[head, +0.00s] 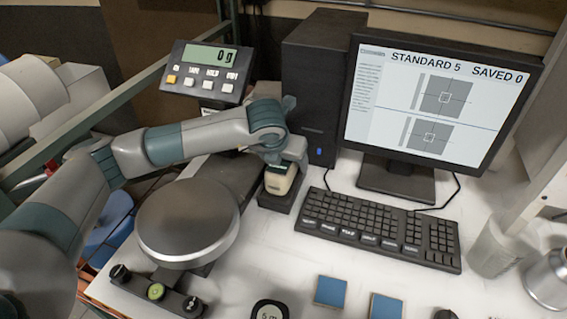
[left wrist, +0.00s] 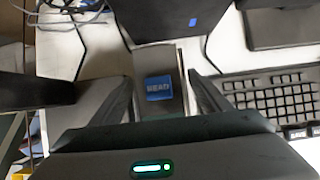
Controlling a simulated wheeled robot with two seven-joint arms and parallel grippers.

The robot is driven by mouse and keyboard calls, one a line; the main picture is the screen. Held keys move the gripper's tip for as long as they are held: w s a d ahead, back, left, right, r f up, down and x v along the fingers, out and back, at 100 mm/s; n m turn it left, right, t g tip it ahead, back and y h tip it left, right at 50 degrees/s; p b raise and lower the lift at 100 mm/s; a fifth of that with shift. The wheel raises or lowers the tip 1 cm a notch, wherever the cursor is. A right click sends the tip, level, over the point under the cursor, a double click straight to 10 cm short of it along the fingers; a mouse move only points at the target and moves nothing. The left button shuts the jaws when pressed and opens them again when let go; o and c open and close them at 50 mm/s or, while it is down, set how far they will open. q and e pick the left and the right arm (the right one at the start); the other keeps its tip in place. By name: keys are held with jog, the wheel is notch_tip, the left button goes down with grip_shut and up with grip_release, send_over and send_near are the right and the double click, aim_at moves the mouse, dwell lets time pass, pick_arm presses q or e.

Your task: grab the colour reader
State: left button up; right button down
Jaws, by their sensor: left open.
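The colour reader (head: 280,181) is a cream and dark handheld device standing in a dark dock (head: 276,202) left of the keyboard. In the left wrist view the reader's dark top shows with a blue READ button (left wrist: 159,88). My left gripper (left wrist: 161,80) is open, with one finger on each side of the reader. In the head view my left gripper (head: 287,152) is at the top of the reader and hides part of it. I cannot tell whether the fingers touch it. My right gripper is not in view.
A scale with a round pan (head: 188,220) and a display reading 0 g (head: 208,72) stands left of the dock. A keyboard (head: 380,228) and monitor (head: 437,95) are to the right, a black computer case (head: 318,75) behind. Blue squares (head: 330,291) lie in front.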

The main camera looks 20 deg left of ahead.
pick_arm(q)
jog(key=shift+w+f, duration=0.15)
jog(key=shift+f, duration=0.15)
jog(key=shift+c, duration=0.3)
jog(key=c, duration=1.5)
jog(key=shift+r, duration=0.1)
jog(key=shift+c, duration=0.6)
